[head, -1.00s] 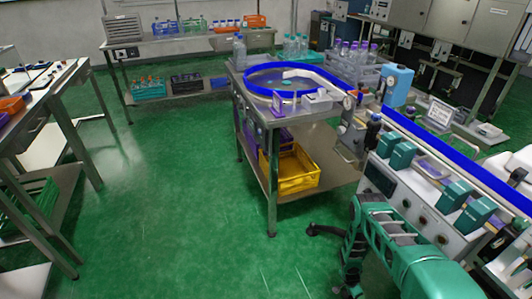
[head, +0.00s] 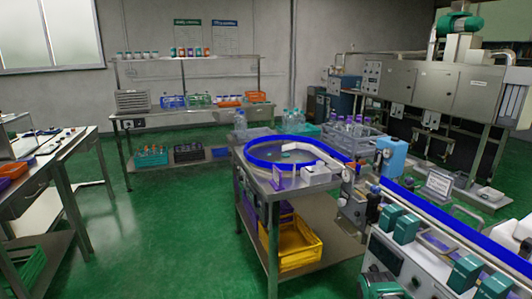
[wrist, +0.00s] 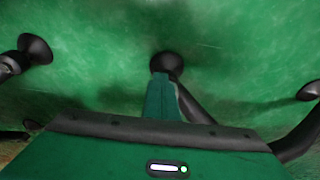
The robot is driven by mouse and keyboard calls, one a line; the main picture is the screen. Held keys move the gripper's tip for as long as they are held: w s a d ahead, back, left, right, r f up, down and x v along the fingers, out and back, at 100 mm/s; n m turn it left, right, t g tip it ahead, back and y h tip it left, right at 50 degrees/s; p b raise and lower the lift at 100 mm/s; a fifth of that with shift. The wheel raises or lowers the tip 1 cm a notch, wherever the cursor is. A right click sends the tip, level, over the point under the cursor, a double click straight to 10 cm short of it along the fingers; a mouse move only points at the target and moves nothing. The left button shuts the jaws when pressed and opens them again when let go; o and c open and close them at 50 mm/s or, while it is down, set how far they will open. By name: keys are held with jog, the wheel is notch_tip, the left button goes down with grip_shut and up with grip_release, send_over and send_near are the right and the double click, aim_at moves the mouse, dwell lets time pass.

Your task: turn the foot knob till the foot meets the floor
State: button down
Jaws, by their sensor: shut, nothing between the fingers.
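My gripper (wrist: 161,88) shows in the wrist view, its green fingers closed together and empty. Beyond the fingertips is a black, flared foot (wrist: 168,64) over the green floor. The fingertips overlap its lower edge in the picture; I cannot tell whether they touch it. A dark rod or leg runs from beside the fingers down to the right. I cannot make out a separate foot knob, nor whether there is a gap under the foot. The head view does not show the gripper or this foot.
Similar black feet stand at the left (wrist: 35,48) and right edge (wrist: 310,90) of the wrist view. In the head view, a steel table (head: 277,186) holds a blue-rimmed turntable, beside a conveyor machine (head: 410,245) at right. Open green floor (head: 170,225) lies left of the table.

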jog(key=shift+w+a, duration=0.2)
jog(key=shift+w, duration=0.4)
jog(key=shift+w+a, duration=0.15)
jog(key=shift+w, duration=0.4)
jog(key=shift+w+d, duration=0.1)
jog(key=shift+w, duration=0.2)
dwell(0.4)
jog(key=v, duration=0.6)
jog(key=shift+w, duration=0.2)
dwell(0.3)
jog(key=shift+r, duration=0.1)
